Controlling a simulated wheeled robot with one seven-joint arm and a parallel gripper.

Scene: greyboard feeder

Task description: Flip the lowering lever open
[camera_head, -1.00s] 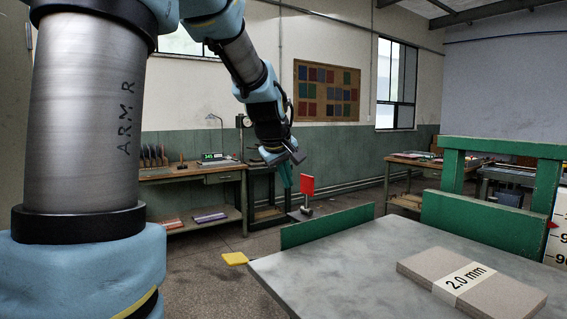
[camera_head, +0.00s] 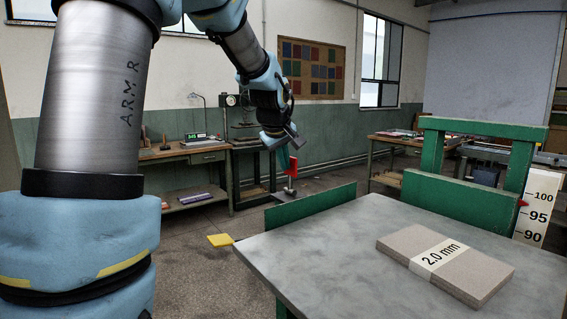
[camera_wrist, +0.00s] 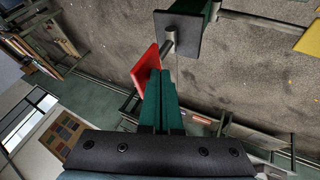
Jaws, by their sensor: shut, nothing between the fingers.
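A red paddle (camera_head: 292,169) on a short metal stem stands just beyond the far left side of the feeder table; I take it for the lowering lever. It also shows in the wrist view (camera_wrist: 146,69), its stem running to a dark square plate (camera_wrist: 178,34). My gripper (camera_head: 284,160) is shut and empty, its green fingers pointing down right beside the paddle. In the wrist view my gripper (camera_wrist: 161,74) has its fingertips together along the paddle's face, very near or touching; I cannot tell which. The fingers hide part of the paddle in the head view.
The grey table (camera_head: 330,240) carries a greyboard stack (camera_head: 446,263) marked 2.0 mm. A green side board (camera_head: 312,207) edges the table near the paddle. A yellow plate (camera_head: 220,240) sticks out at its left corner. A green frame (camera_head: 460,175) and a scale (camera_head: 537,207) stand right.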

